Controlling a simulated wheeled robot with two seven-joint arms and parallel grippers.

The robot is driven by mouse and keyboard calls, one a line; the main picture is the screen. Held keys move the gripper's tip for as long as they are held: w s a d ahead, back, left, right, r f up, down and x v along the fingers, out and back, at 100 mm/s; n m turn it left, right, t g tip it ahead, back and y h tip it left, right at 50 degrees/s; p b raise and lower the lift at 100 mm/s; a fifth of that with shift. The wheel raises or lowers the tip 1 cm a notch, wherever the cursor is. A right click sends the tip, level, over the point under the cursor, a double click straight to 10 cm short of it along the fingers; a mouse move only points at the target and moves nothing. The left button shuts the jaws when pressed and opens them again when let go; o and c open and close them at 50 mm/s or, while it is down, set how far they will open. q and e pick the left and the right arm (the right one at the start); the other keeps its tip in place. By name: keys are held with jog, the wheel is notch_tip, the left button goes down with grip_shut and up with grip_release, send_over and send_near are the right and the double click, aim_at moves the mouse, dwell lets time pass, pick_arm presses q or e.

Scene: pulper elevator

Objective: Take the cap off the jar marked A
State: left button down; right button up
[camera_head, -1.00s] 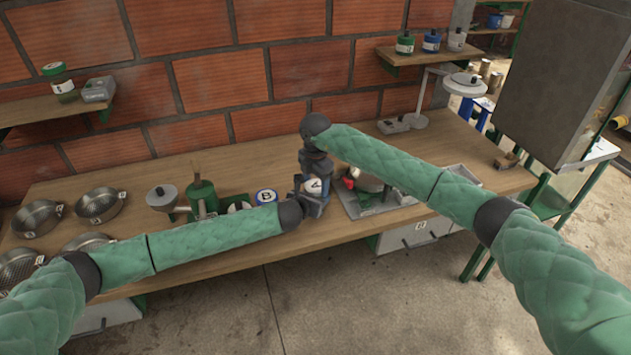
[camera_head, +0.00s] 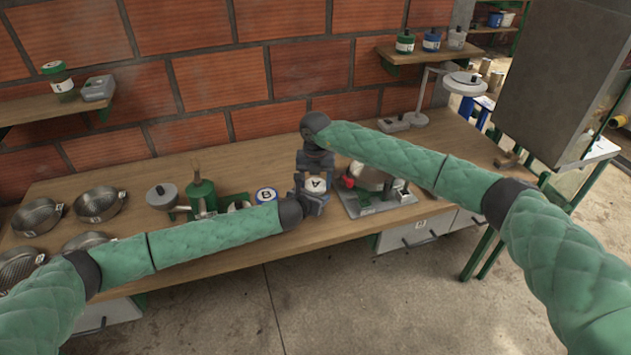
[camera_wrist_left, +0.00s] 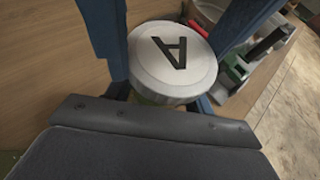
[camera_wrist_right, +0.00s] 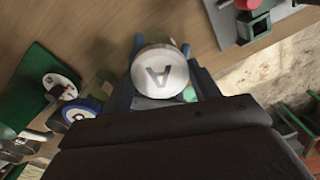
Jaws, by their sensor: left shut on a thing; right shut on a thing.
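The jar marked A has a round white cap (camera_head: 316,186) with a black letter A. The cap shows from above in the left wrist view (camera_wrist_left: 172,62) and right wrist view (camera_wrist_right: 160,72). My left gripper (camera_head: 311,204) is shut on the jar, its blue fingers on both sides just below the cap. A little greenish jar body (camera_wrist_left: 152,100) shows under the cap; the rest is hidden. My right gripper (camera_head: 316,171) comes from above and is shut on the cap, a finger at each side. I cannot tell whether the cap has lifted.
A jar with a blue-rimmed lid marked B (camera_head: 266,195) stands just left. A green device (camera_head: 202,195) is further left, beside several metal bowls (camera_head: 99,203). A grey tray with a red-knobbed machine (camera_head: 378,203) is close on the right. The bench's front edge is near.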

jog(key=shift+n, duration=0.4)
jog(key=o, duration=1.1)
